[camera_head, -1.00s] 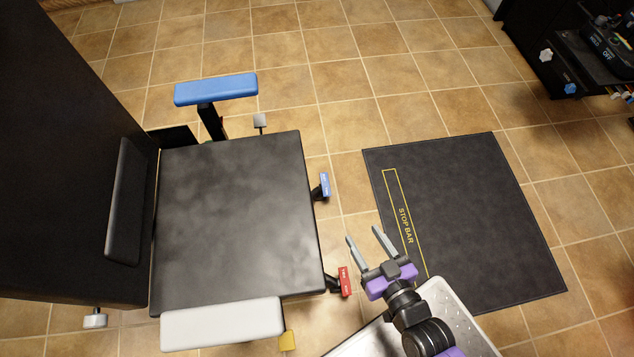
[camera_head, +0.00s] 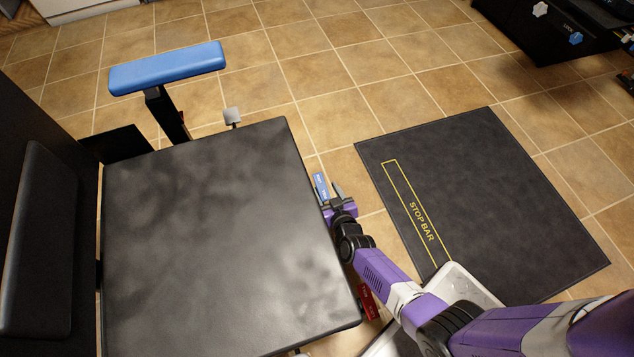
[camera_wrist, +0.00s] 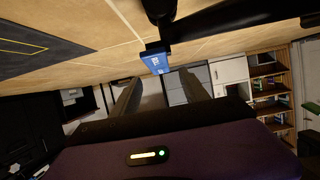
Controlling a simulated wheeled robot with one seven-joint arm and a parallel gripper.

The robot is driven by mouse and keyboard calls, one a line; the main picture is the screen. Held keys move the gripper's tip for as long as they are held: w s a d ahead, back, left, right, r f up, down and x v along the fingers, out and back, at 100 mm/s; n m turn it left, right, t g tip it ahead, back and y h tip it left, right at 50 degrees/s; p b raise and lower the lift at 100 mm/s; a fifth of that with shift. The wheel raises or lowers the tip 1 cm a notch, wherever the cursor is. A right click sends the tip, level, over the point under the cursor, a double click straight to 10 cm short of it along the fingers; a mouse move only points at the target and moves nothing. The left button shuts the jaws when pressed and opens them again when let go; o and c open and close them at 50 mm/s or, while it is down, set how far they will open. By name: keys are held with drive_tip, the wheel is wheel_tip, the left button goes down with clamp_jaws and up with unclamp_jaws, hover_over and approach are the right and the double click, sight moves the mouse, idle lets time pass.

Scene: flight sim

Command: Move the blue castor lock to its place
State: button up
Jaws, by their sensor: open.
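The blue castor lock (camera_head: 320,186) is a small blue lever with white lettering at the right edge of the black seat (camera_head: 215,240). In the wrist view the blue castor lock (camera_wrist: 155,60) shows its lettering and joins a dark arm above. My gripper (camera_head: 331,194) is right at it in the head view, and its fingers partly hide the lever. In the wrist view my gripper (camera_wrist: 160,88) is open, with one finger on each side and the lever ahead between the tips. I cannot tell whether the fingers touch it.
A red lever (camera_head: 367,302) sits lower on the same seat edge, close to my arm. A blue armrest (camera_head: 168,67) and a grey knob (camera_head: 232,116) are beyond the seat. A black stop-bar mat (camera_head: 500,200) lies on the open tiled floor to the right.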

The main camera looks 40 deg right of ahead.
sight(319, 179)
drive_tip(key=b+x, duration=0.3)
drive_tip(key=x, duration=0.3)
drive_tip(key=shift+w+d+f, duration=0.1)
drive_tip(key=shift+w+f, duration=0.05)
drive_tip(key=shift+w, duration=0.1)
clamp_jaws()
